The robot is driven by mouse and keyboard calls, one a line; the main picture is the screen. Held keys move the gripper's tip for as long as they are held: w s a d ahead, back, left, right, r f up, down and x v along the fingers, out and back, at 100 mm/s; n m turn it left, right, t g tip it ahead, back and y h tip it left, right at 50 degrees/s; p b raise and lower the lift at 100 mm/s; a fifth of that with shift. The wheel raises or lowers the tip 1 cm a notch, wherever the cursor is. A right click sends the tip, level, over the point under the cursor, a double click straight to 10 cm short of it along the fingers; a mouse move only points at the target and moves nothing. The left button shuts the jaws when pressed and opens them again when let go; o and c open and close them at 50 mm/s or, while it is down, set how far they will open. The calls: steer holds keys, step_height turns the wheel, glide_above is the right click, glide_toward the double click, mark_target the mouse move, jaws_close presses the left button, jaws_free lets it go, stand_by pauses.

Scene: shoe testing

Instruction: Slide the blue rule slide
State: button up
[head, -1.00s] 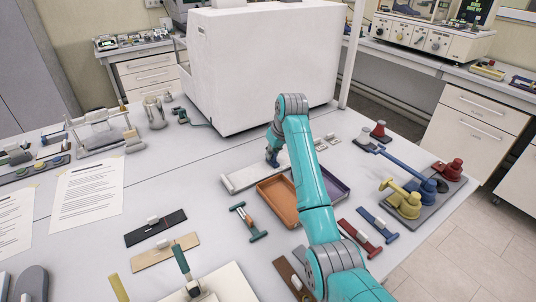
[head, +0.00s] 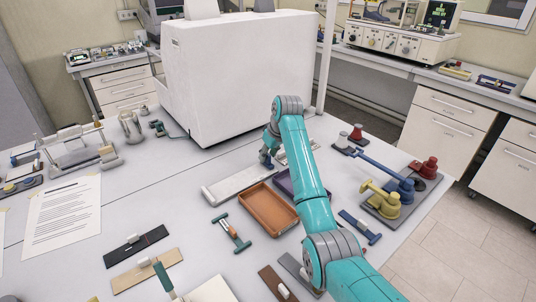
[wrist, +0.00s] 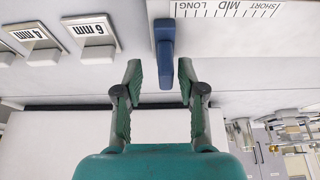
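The blue rule slide (wrist: 164,45) is a short blue bar that juts from the white rule (wrist: 225,28), near its LONG mark. The rule's printed SHORT, MID and LONG scale appears upside down in the wrist view. My gripper (wrist: 159,65) is open, with one finger on each side of the slide's protruding end. There is a clear gap on the left; the right finger is closer, and I cannot tell if it touches. In the head view my gripper (head: 267,158) is at the far right end of the white rule board (head: 232,186), and my arm hides the slide.
An orange tray (head: 268,226) lies just in front of the board, with a purple tray (head: 284,182) beside it. A large white box (head: 238,75) stands behind. Blocks marked 6 mm (wrist: 88,28) and 4 mm (wrist: 27,34) sit left in the wrist view.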

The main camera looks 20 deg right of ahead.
steer(key=v, duration=1.2)
steer(key=shift+w, duration=0.1)
